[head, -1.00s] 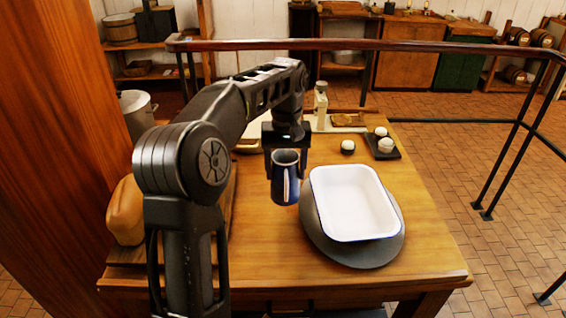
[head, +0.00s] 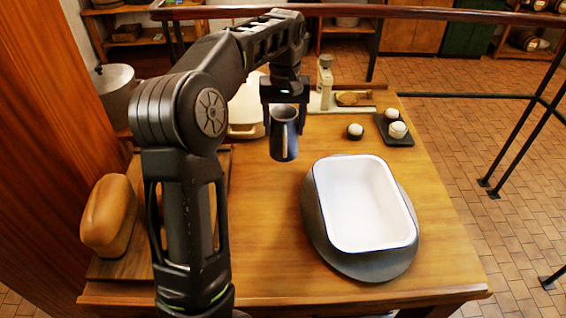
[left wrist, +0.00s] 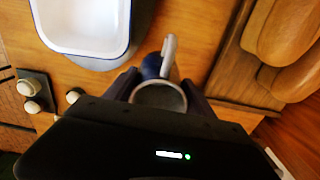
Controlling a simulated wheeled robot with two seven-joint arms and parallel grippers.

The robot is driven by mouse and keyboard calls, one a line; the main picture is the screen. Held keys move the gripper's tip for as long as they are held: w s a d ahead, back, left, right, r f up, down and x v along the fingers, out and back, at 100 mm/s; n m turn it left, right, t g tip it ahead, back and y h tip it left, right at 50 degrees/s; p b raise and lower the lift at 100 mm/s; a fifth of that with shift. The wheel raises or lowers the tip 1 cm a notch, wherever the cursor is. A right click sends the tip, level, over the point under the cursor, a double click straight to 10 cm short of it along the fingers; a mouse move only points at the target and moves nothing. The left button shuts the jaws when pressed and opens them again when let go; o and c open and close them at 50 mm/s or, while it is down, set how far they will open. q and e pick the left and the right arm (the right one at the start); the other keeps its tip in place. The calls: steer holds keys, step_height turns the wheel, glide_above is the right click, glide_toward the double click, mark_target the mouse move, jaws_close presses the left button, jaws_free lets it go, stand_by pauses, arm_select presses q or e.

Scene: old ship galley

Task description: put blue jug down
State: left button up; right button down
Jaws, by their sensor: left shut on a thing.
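The blue jug (head: 284,136) is dark blue with a pale handle and is upright in the head view. My left gripper (head: 285,118) is shut on it, with a finger on each side near the rim. In the left wrist view the jug (left wrist: 160,95) shows from above, its mouth and handle between the fingers. Wooden table top (head: 262,215) lies beneath it; I cannot tell whether the base touches it. My right gripper is not in view.
A white enamel dish (head: 365,205) sits on a dark oval plate (head: 325,250) to the jug's right. A bread loaf (head: 108,215) on a board is at left. A white pot (head: 246,110) stands behind-left. Small white-topped things (head: 397,130) are at back right. Bare wood lies in front of the jug.

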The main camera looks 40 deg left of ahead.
arm_select(q)
steer(key=shift+f, duration=3.15)
steer(key=shift+p, duration=0.3)
step_height(320, 180, down, 3)
steer(key=shift+f+p, duration=0.1)
steer(key=shift+p, duration=0.2)
steer(key=shift+f, duration=0.25)
steer(key=shift+f, duration=0.15)
steer(key=o, duration=1.6)
steer(key=shift+o, duration=0.2)
